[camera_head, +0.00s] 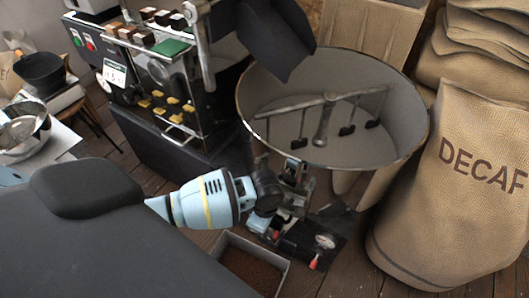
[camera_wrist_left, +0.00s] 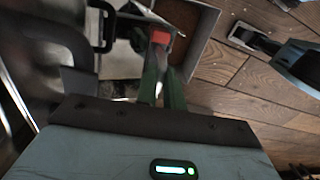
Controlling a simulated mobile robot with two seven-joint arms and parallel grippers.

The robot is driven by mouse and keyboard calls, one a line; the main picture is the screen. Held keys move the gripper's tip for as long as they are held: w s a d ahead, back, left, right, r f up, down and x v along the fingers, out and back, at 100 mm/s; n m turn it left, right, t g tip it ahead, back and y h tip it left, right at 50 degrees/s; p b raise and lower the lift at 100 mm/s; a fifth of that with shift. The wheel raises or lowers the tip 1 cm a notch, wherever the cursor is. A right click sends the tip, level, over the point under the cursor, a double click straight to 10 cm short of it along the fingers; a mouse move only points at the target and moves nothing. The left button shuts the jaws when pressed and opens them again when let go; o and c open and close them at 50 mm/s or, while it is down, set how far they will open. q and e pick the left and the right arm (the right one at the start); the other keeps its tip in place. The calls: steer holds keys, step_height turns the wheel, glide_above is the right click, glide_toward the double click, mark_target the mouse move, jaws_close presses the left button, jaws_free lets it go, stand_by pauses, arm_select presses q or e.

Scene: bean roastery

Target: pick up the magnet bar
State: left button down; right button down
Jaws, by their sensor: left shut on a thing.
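My left gripper (camera_wrist_left: 160,62) shows in the left wrist view, its green fingers shut on a small piece with a red end and a greyish part. I take this piece to be the magnet bar (camera_wrist_left: 160,37); most of it is hidden between the fingers. In the head view my left arm comes in from the left and reaches below the round cooling pan. The fingertips and the held piece cannot be made out there among dark machine parts.
A grey bin (camera_head: 225,242) with brown contents stands on the floor below my arm. The cooling pan (camera_head: 421,110) with stirring arms is just above and behind. A DECAF sack (camera_head: 465,200) stands at right, a roaster panel (camera_head: 150,75) at upper left. Some wooden floor (camera_head: 350,270) is free.

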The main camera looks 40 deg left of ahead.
arm_select(q)
steer(key=shift+r, duration=0.15)
steer(key=shift+r, duration=0.25)
step_height(320, 180, up, 3)
steer(key=shift+s+d+r+p, duration=0.1)
steer(key=shift+s+p, duration=0.05)
steer(key=shift+p, duration=0.7)
steer(key=s+d+r+p, duration=0.1)
steer(key=s+d+p, duration=0.1)
steer(key=s, duration=1.3)
steer(key=shift+s+d+p, duration=0.2)
steer(key=shift+d+p, duration=0.15)
steer(key=shift+d, duration=0.25)
steer(key=w+d+r+m, duration=0.2)
steer(key=w+r+m, duration=0.9)
steer(key=w+r, duration=0.25)
steer(key=w+a+r+m, duration=0.1)
steer(key=r+m, duration=0.3)
steer(key=r, duration=0.4)
steer(key=w+a+r+m, duration=0.2)
steer(key=a+r+m, duration=0.2)
steer(key=r, duration=0.5)
steer(key=shift+a+m, duration=0.3)
steer(key=shift+m, duration=0.1)
